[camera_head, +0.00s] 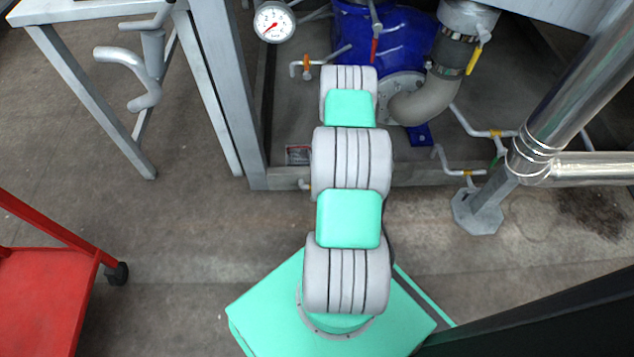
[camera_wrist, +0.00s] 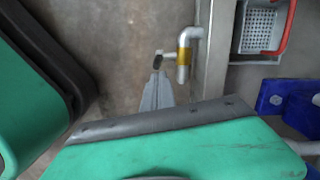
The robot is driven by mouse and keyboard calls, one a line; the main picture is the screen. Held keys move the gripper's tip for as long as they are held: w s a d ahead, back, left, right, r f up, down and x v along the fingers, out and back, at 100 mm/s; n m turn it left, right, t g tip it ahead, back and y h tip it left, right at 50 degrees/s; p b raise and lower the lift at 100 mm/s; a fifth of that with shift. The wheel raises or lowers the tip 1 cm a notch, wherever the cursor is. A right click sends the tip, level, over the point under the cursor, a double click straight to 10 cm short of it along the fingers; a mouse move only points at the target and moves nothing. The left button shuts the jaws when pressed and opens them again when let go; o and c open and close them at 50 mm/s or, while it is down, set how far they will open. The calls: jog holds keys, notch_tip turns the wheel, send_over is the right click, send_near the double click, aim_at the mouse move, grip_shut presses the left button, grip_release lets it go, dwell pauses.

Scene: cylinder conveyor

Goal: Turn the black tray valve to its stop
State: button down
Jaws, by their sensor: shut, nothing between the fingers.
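In the wrist view a small grey pipe elbow with a yellow band (camera_wrist: 184,55) comes off a grey frame beam. A small black piece (camera_wrist: 157,62) sits at its left end; it may be the tray valve's handle, but I cannot be sure. A pale tapered grey shape lies just below it, unclear what it is. My gripper (camera_wrist: 82,112) shows as green fingers with dark pads, shut and empty, below and left of the black piece, with no contact visible. In the head view my arm hides my gripper; a small pipe stub (camera_head: 305,184) shows beside the arm at the frame's lower beam.
A perforated grey basket with a red handle (camera_wrist: 262,30) lies beyond the beam. The head view shows a blue pump (camera_head: 405,40), a gauge (camera_head: 274,22), a steel pipe post (camera_head: 485,205) at right and a red cart (camera_head: 40,290) at left.

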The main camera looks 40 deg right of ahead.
jog(key=shift+w+a+r, duration=0.15)
jog(key=shift+w+a, duration=0.15)
jog(key=shift+a, duration=0.25)
